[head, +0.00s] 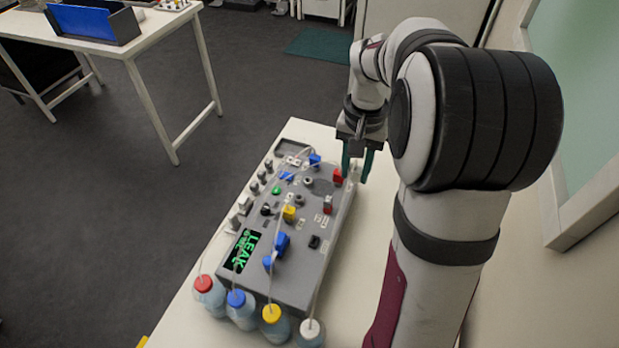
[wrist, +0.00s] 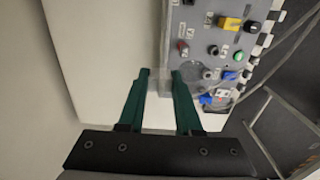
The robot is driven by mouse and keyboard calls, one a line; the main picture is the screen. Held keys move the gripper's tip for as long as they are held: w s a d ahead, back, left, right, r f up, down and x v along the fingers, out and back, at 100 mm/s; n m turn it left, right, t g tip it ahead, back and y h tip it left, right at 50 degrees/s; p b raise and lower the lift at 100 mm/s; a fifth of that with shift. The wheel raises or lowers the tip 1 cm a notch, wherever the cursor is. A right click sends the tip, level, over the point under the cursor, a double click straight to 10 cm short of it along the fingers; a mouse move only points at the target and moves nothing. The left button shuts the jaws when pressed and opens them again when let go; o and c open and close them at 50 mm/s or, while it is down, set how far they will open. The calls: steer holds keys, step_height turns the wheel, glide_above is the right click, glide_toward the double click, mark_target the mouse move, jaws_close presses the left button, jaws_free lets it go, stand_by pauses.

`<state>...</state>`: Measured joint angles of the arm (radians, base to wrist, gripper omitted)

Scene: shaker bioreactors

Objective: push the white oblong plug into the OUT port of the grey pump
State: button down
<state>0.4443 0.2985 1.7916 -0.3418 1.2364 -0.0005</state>
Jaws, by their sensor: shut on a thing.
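My gripper (head: 357,165) has green fingers and is at the far right corner of the grey pump (head: 312,266), close to its edge. A small pale piece, which I take for the white plug (head: 354,164), shows between the fingers; its shape is mostly hidden. In the wrist view the fingers (wrist: 160,74) point toward the pump's side, with a narrow gap between them. A thin pale tube appears to run from the white-capped bottle (head: 310,333) along the pump's right side toward the gripper. The OUT label is too small to read.
Blue, yellow and red plugs and several knobs crowd the pump's top. Its screen (head: 243,250) reads LEAK in green. Several bottles with coloured caps stand at the near end, with tubes rising over the pump. White tabletop (wrist: 85,45) lies clear beside the pump.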

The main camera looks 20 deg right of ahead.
glide_toward(308, 184)
steer(key=shift+w+d+f, duration=0.1)
steer(key=shift+w+f, duration=0.15)
steer(key=shift+f, duration=0.95)
steer(key=shift+w+d+f, duration=0.1)
steer(key=shift+w+f, duration=0.1)
steer(key=shift+f, duration=0.95)
steer(key=shift+f, duration=1)
steer(key=c, duration=0.5)
jaws_free()
